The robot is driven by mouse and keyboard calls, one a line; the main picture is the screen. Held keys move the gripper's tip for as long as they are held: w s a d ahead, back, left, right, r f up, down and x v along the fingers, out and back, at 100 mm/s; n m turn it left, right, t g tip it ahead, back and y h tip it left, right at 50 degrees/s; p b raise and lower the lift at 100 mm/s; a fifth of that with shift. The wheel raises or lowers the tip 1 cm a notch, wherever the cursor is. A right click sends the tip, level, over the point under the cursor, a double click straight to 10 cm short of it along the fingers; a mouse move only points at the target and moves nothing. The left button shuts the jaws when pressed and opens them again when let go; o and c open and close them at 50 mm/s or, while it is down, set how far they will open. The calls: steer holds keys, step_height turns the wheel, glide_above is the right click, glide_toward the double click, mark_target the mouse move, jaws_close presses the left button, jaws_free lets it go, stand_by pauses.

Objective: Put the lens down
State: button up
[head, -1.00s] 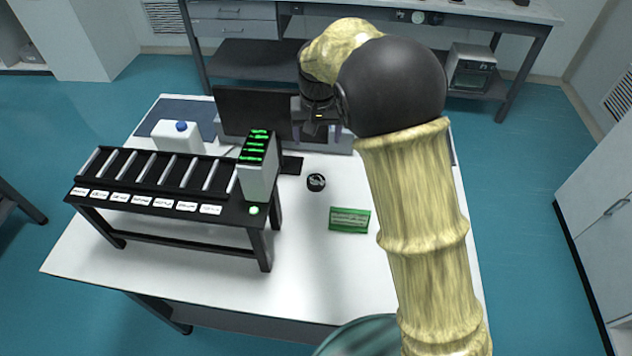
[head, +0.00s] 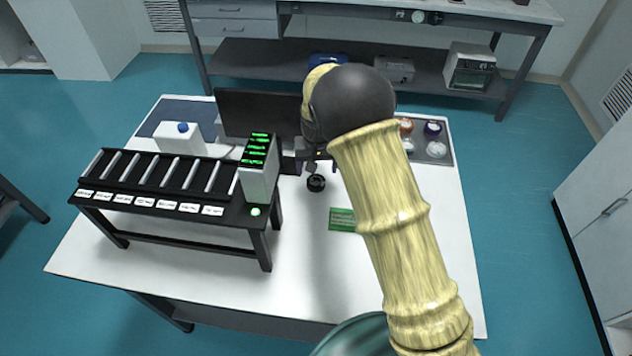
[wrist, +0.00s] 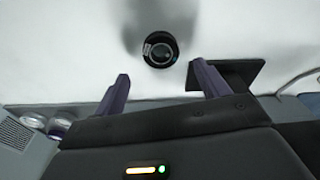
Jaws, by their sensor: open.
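The lens, a small black round piece (head: 316,183), lies on the white table top (head: 290,270), right of the black rack. In the wrist view the lens (wrist: 160,48) shows as a dark ring with a glassy centre, beyond the fingertips and roughly in line with the gap between them. My gripper (head: 322,167) is above the table, just behind the lens in the head view. In the wrist view its two purple fingers (wrist: 161,76) are spread apart with nothing between them. The gripper is open, and the lens appears apart from it.
A black rack (head: 160,172) with a grey, green-lit block (head: 258,168) stands at left. A dark monitor (head: 257,115) and a tray of round parts (head: 437,150) are behind. The front table area is clear.

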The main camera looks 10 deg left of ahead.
mark_target(316, 180)
step_height(316, 180, down, 5)
steer(key=shift+s+a+r+p, duration=0.1)
steer(key=shift+p, duration=0.65)
steer(key=shift+f, duration=0.25)
steer(key=shift+s+a, duration=0.1)
steer(key=shift+s, duration=0.05)
steer(key=c, duration=1.2)
steer(key=shift+w+r, duration=0.2)
